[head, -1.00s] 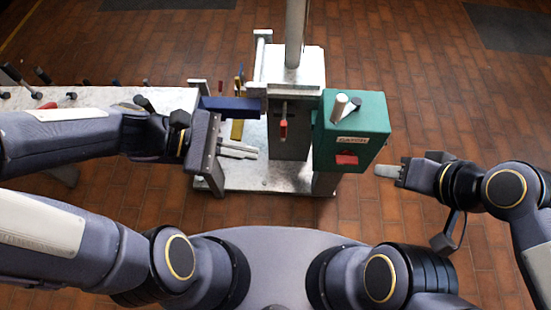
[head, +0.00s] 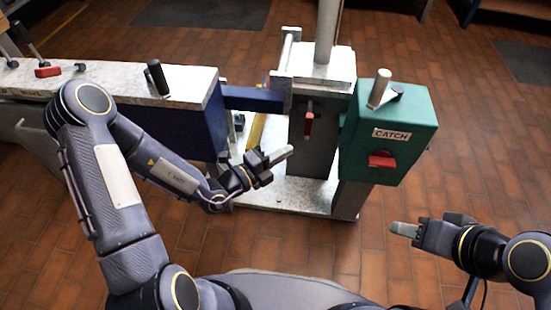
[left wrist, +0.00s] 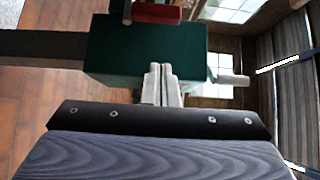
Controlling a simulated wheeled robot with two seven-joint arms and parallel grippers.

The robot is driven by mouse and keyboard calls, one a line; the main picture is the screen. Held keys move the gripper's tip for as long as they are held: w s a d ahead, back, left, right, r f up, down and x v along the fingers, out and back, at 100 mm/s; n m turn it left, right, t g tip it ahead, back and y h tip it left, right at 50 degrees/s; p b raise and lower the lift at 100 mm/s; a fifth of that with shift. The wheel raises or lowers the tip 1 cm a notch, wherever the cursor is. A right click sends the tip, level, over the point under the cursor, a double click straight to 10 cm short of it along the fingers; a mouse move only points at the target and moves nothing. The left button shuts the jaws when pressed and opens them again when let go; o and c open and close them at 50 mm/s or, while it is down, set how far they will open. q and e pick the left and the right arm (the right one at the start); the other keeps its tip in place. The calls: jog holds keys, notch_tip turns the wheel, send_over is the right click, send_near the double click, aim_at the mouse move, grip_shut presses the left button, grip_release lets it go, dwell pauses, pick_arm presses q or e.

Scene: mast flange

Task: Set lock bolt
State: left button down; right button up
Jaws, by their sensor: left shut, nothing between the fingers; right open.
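A grey mast (head: 326,32) stands in a pale block on a speckled base. A red-handled part (head: 309,122) hangs on the block's front; I cannot tell for sure if it is the lock bolt. Right of it is a green box (head: 410,122) marked CATCH, with a red lever (head: 382,159) on its face and a pale peg (head: 379,88) on top. My left gripper (head: 285,154) is shut and empty, in front of the mast, below the red-handled part. In the left wrist view its fingers (left wrist: 161,78) overlap the green box (left wrist: 110,55). My right gripper (head: 402,229) is open and empty, below the box.
A speckled bench (head: 120,82) with black-handled and red items is at left. A blue bar (head: 252,98) joins it to the mast block. The speckled base (head: 290,192) lies low under the mast. Open brick floor (head: 480,150) is at right.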

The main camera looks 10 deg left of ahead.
aim_at(311, 125)
pick_arm(q)
jog(key=w+d+b, duration=0.2)
jog(key=w+d, duration=0.1)
jog(key=w, duration=0.4)
jog(key=shift+w+d+b, duration=0.4)
jog(key=shift+w+r, duration=0.1)
jog(key=shift+w, duration=0.05)
jog(key=w+p, duration=0.3)
jog(key=w, duration=0.2)
jog(key=shift+w+a+p, duration=0.1)
jog(key=shift+w+p, duration=0.15)
jog(key=shift+p, duration=0.1)
